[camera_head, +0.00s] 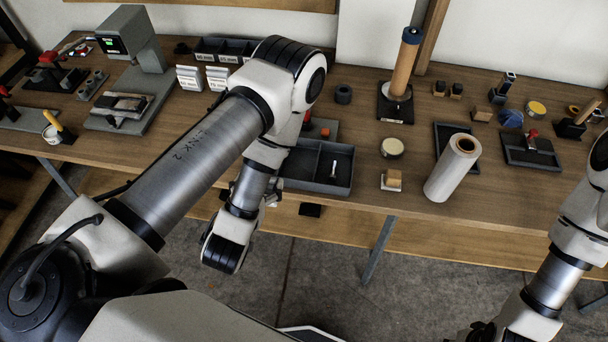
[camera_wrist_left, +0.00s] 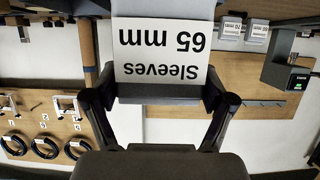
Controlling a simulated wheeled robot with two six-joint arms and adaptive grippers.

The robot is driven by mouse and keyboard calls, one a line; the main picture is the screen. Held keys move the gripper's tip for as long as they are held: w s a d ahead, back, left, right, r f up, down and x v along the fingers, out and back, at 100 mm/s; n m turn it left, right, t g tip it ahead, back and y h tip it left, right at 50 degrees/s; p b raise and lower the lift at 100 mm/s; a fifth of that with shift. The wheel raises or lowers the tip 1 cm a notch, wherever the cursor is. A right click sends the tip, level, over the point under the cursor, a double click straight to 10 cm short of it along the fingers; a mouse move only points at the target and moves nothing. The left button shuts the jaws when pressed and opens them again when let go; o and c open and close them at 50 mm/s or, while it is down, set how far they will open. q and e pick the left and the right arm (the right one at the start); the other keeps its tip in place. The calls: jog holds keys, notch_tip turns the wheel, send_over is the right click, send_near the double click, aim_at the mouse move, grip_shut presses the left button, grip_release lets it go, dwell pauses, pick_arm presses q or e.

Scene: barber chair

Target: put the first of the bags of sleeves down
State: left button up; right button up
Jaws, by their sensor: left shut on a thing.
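In the left wrist view my left gripper (camera_wrist_left: 160,96) is shut on a bag of sleeves (camera_wrist_left: 160,52), whose white label reads "Sleeves 65 mm" upside down in the picture. In the head view the fingers and the held bag are mostly hidden behind my own arm, near the front edge of the table. Two more labelled bags (camera_head: 190,78) (camera_head: 217,78) stand upright at the back of the table; they also show in the left wrist view (camera_wrist_left: 231,28). My right gripper (camera_head: 484,331) is partly cut off at the bottom right; its jaws are unclear.
A dark two-compartment tray (camera_head: 342,186) sits at the table's front edge with a small pale item inside. A white roll (camera_head: 452,168) stands to its right. Labelled dark bins (camera_head: 228,48) and a grey machine (camera_head: 128,35) are at the back left.

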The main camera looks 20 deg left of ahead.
pick_arm(q)
jog(key=a+b+x, duration=0.1)
jog(key=b+x, duration=0.2)
jog(key=x, duration=0.2)
jog(key=a+r+b+x, duration=0.1)
jog(key=b+x, duration=0.3)
jog(key=x, duration=0.2)
jog(key=a+b+x, duration=0.1)
jog(key=b+x, duration=0.2)
jog(key=x, duration=0.2)
jog(key=shift+a+r, duration=0.1)
jog(key=shift+a, duration=0.3)
jog(key=shift+w+f, duration=0.1)
jog(key=shift+f, duration=0.3)
jog(key=shift+b, duration=0.35)
jog(key=o, duration=1.1)
jog(key=shift+f, duration=0.1)
